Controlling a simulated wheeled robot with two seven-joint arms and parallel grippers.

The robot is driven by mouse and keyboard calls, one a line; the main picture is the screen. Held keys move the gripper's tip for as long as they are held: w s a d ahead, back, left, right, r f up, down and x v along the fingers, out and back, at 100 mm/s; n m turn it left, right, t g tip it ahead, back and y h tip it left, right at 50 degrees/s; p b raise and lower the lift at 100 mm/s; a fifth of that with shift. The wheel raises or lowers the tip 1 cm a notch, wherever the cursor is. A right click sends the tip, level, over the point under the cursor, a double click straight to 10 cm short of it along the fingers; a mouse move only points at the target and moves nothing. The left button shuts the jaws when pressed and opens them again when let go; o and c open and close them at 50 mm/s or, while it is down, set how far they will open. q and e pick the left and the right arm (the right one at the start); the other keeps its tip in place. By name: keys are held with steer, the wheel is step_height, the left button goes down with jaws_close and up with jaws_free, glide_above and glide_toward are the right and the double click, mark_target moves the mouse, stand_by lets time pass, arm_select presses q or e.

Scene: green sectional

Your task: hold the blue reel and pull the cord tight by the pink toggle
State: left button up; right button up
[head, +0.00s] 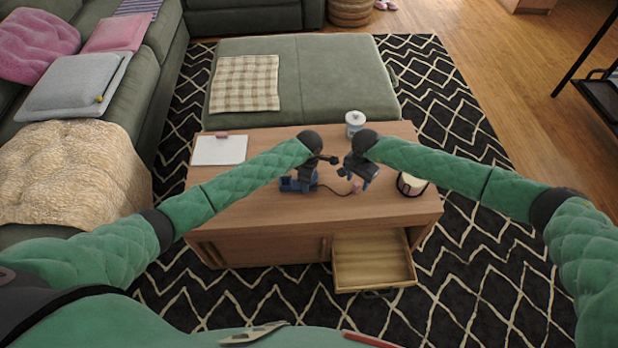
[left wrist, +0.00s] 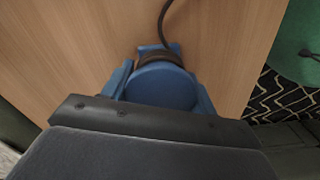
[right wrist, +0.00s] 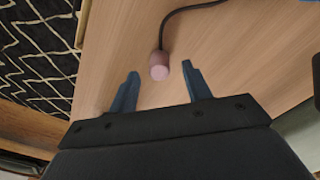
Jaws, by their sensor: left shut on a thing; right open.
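The blue reel (head: 291,185) stands on the wooden table, left of the table's middle; it also shows in the left wrist view (left wrist: 163,87). My left gripper (head: 309,184) is shut on the reel, with a finger at each side of it. A dark cord (head: 334,190) runs from the reel to the right along the tabletop and ends at the pink toggle (head: 356,186). In the right wrist view the toggle (right wrist: 159,65) lies just beyond and between the fingertips. My right gripper (right wrist: 158,75) is open and empty above the table, apart from the toggle.
A white-lidded jar (head: 355,122) stands at the table's back edge. A dark-rimmed candle jar (head: 411,184) is right of my right gripper. A clipboard with paper (head: 219,150) lies at back left. An open drawer (head: 372,262) juts from the table's front. The tabletop around the cord is clear.

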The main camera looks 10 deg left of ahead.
step_height(320, 180, up, 9)
stand_by(0.3)
arm_select(q)
steer(key=o, duration=1.1)
arm_select(e)
steer(key=shift+f, duration=0.1)
arm_select(q)
step_height(320, 180, up, 12)
